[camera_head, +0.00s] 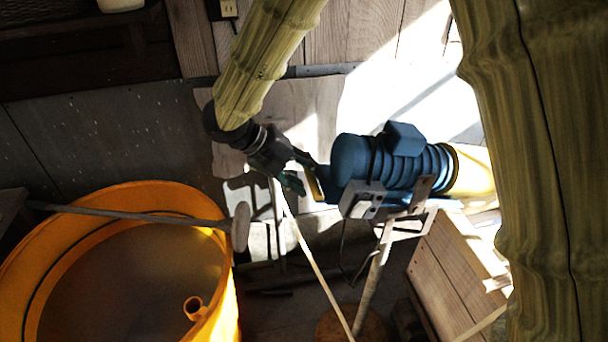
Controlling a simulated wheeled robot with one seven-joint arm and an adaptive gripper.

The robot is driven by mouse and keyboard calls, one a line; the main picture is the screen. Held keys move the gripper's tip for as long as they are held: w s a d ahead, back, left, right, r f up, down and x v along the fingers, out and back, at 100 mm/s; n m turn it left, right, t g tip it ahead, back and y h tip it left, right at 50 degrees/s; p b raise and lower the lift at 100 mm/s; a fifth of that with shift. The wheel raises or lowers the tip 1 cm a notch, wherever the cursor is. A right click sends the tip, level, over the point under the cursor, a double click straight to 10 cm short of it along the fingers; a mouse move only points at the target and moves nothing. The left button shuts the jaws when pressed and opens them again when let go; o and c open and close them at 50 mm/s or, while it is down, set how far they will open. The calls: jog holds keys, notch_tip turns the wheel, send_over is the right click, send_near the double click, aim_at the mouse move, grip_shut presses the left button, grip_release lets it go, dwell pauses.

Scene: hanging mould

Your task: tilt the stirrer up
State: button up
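A blue ribbed motor unit (405,165), which looks like the stirrer's drive, lies roughly level on a stand (378,262) right of centre. A grey box (361,199) sits under its left end. My gripper (303,183) is at the motor's left end, close to a small blue and yellow part there. Its dark fingers partly overlap that part, and whether they touch or hold it cannot be told. A thin pale rod (312,262) runs down from below the gripper to the bottom edge. A long grey rod with a disc end (240,227) lies across the yellow tub (150,196).
The large round tub fills the lower left. A wooden crate (450,275) stands right of the stand. A dark bench is at the upper left, and a plank wall (360,32) is at the back. My yellow-sleeved arm crosses the top and right.

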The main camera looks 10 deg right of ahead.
jog(key=shift+s+r, duration=0.15)
jog(key=shift+r, duration=0.1)
jog(key=v, duration=1.1)
jog(key=shift+a+r, duration=0.2)
jog(key=shift+a, duration=0.15)
